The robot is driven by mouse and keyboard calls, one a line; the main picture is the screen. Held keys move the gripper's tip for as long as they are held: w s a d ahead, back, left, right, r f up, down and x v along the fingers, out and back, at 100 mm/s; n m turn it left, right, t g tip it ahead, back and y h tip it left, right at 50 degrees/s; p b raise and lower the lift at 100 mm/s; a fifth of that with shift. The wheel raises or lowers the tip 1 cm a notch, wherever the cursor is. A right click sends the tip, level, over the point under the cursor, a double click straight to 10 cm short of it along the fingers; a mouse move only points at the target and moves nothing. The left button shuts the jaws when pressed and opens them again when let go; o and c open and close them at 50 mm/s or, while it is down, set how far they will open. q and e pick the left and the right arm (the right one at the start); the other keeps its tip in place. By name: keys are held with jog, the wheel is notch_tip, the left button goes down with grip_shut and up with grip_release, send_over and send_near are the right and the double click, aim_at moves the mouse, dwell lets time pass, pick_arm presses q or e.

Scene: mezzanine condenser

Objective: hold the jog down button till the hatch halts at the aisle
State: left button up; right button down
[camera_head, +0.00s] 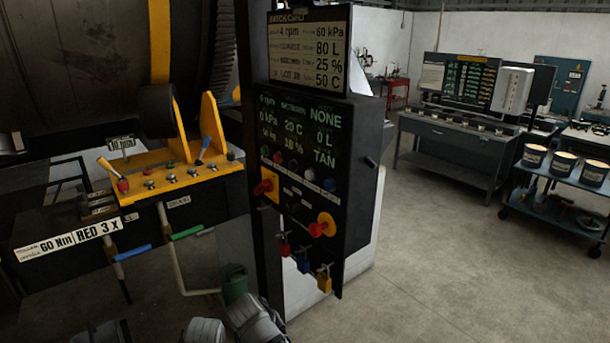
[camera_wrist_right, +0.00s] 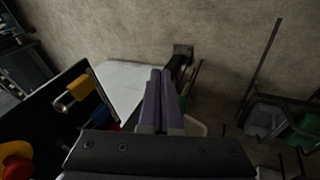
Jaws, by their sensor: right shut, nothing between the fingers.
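A dark control panel (camera_head: 355,190) stands mid-view in the head view, with a row of small coloured buttons (camera_head: 308,174) under a green-lit readout. Its labels are too small to tell which is jog down. A big dark drum (camera_head: 70,50) with a yellow band fills the upper left; I cannot make out the hatch. My right gripper (camera_wrist_right: 160,75) is shut and empty in the wrist view, right of the panel's edge and apart from it. Grey parts of mine show at the head view's bottom edge. My left gripper does not show clearly.
Red, blue and yellow padlocks (camera_head: 324,278) hang below the panel. A yellow lever console (camera_head: 180,175) is at left. A desk with screens (camera_head: 455,140) and a blue cart (camera_head: 560,195) with tins stand at right. The floor between is clear.

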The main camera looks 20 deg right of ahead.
aim_at(309, 175)
jog(key=w+d+r+n+t+h+p, duration=0.1)
jog(key=w+r+t+p, duration=0.4)
jog(key=w+r, duration=0.6)
jog(key=w+d+r+n+t+h+p, duration=0.1)
jog(key=w+d+r+t+p, duration=0.3)
jog(key=w+r, duration=0.7)
notch_tip(309, 175, up, 8)
jog(key=t+h+p, duration=0.1)
jog(key=t+p, duration=0.1)
jog(key=t, duration=0.1)
jog(key=shift+d+n+p, duration=0.2)
jog(key=shift+n+p, duration=0.1)
jog(key=shift+n, duration=0.1)
jog(key=w+d, duration=0.3)
jog(key=d, duration=0.5)
jog(key=shift+d, duration=0.15)
jog(key=shift+d, duration=0.1)
dwell(0.5)
jog(key=shift+w+d, duration=0.15)
jog(key=shift+d, duration=0.1)
jog(key=shift+w+d+r, duration=0.1)
jog(key=shift+w+d, duration=0.05)
jog(key=shift+d, duration=0.3)
dwell(2.5)
